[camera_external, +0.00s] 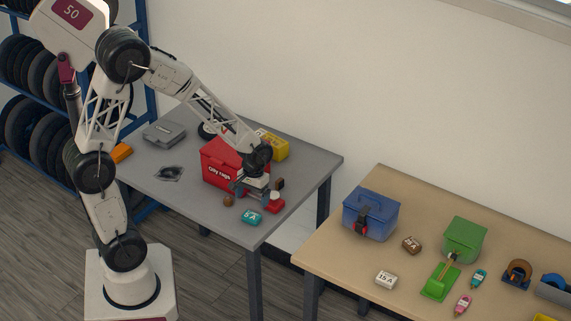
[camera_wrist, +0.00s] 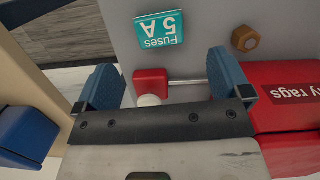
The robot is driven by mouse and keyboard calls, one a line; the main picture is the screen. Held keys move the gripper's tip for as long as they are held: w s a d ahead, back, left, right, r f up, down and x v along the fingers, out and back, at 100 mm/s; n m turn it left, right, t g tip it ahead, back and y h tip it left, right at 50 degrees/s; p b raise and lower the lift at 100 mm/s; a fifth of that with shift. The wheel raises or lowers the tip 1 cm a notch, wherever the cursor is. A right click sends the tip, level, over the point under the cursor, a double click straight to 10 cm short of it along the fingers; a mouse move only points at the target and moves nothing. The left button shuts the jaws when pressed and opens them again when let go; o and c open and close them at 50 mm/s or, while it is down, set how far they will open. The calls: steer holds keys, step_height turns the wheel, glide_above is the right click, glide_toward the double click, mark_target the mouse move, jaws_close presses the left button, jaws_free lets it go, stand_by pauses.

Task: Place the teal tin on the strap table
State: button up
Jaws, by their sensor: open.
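The teal tin (camera_external: 251,217) lies on the grey table (camera_external: 210,218) near its front corner. In the wrist view the tin (camera_wrist: 158,28) lies flat, with upside-down "Fuses 5 A" lettering, beyond my fingertips. My gripper (camera_external: 256,191) is low over the grey table, beside the red rag box and behind the tin. In the wrist view its two blue fingers (camera_wrist: 167,82) are apart, and the tin is not between them. No table is labelled as the strap table.
A brown nut (camera_external: 228,200) lies nearby. A gap separates the tables.

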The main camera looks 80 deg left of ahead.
mark_target(251, 215)
steer(key=shift+s+d+f, duration=0.1)
steer(key=shift+d+f, duration=0.05)
steer(key=shift+f, duration=0.95)
steer(key=shift+s+d+f, duration=0.1)
steer(key=shift+d+f, duration=0.05)
steer(key=shift+f, duration=1.15)
steer(key=shift+s+d+f, duration=0.1)
steer(key=shift+f, duration=1.15)
steer(key=c, duration=1.1)
steer(key=shift+r, duration=0.15)
